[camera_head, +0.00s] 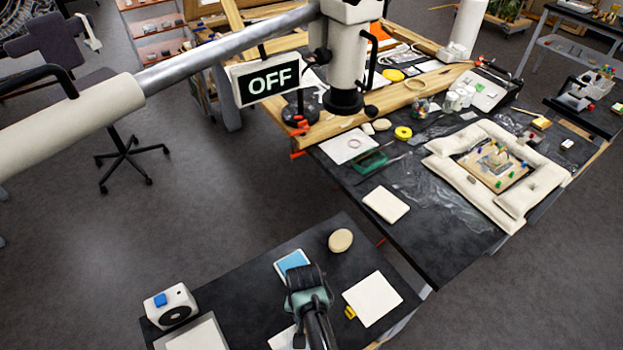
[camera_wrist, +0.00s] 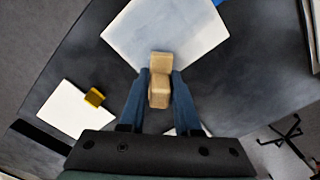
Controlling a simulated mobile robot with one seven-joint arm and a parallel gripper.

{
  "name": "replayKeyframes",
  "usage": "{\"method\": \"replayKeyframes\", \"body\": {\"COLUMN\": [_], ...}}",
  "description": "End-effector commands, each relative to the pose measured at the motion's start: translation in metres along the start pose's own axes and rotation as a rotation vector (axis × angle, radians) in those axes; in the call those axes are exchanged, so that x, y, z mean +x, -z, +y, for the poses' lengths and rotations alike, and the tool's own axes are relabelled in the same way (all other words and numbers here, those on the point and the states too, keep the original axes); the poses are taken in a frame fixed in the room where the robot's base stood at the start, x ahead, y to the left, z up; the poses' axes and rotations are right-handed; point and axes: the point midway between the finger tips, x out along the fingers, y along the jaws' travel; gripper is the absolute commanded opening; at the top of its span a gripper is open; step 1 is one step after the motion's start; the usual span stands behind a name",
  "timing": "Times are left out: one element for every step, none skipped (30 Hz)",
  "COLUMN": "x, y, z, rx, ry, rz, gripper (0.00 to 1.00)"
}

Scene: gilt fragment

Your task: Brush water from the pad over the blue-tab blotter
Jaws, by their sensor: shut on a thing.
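My gripper (camera_wrist: 160,78) is shut on a tan block-like brush (camera_wrist: 159,92), seen between its blue fingers in the wrist view. In the head view my gripper (camera_head: 308,290) is over the small black table, and the brush is hidden. A pale blotter (camera_wrist: 165,32) lies beneath and beyond the brush, with a bit of blue (camera_wrist: 217,2) at its top right edge. Contact with the brush cannot be told. Part of it shows beside my gripper in the head view (camera_head: 284,339). A blue pad (camera_head: 291,263) with a pale rim lies just behind my gripper.
A yellow-tab blotter (camera_head: 372,299) lies right of my gripper. A tan oval object (camera_head: 340,240) lies at the back. A white box with a blue block (camera_head: 170,306) and a pale tray (camera_head: 192,335) stand left. A pale arm with an OFF sign (camera_head: 268,80) hangs above.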

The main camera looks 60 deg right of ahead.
Motion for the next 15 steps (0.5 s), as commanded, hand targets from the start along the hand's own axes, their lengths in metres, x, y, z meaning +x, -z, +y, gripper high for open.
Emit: {"method": "replayKeyframes", "body": {"x": [0.0018, 0.0016, 0.0011, 0.0008, 0.0004, 0.0, -0.0002, -0.0004, -0.0005, -0.0005, -0.0005, -0.0006, -0.0009, -0.0016, -0.0032], "y": [0.0031, 0.0039, 0.0046, 0.005, 0.0053, 0.0054, 0.0054, 0.0053, 0.0053, 0.0053, 0.0053, 0.0053, 0.0053, 0.0053, 0.0053], "z": [-0.0031, -0.0039, -0.0048, -0.0052, -0.0054, -0.0056, -0.0056, -0.0056, -0.0055, -0.0055, -0.0055, -0.0055, -0.0055, -0.0055, -0.0056], "rx": [0.0, 0.0, 0.0, 0.0, 0.0, 0.0, 0.0, 0.0, 0.0, 0.0, 0.0, 0.0, 0.0, 0.0, 0.0], "ry": [0.001, 0.001, 0.0, 0.0, 0.0, 0.0, 0.0, 0.0, 0.0, 0.0, 0.0, 0.0, 0.0, 0.0, 0.0], "rz": [0.001, 0.001, 0.0, 0.0, 0.0, -0.001, -0.001, -0.001, -0.001, 0.0, 0.0, 0.0, 0.0, 0.0, 0.0], "gripper": [0.0, 0.0, 0.0, 0.0, 0.0, 0.0, 0.0, 0.0, 0.0, 0.0, 0.0, 0.0, 0.0, 0.0, 0.0]}}
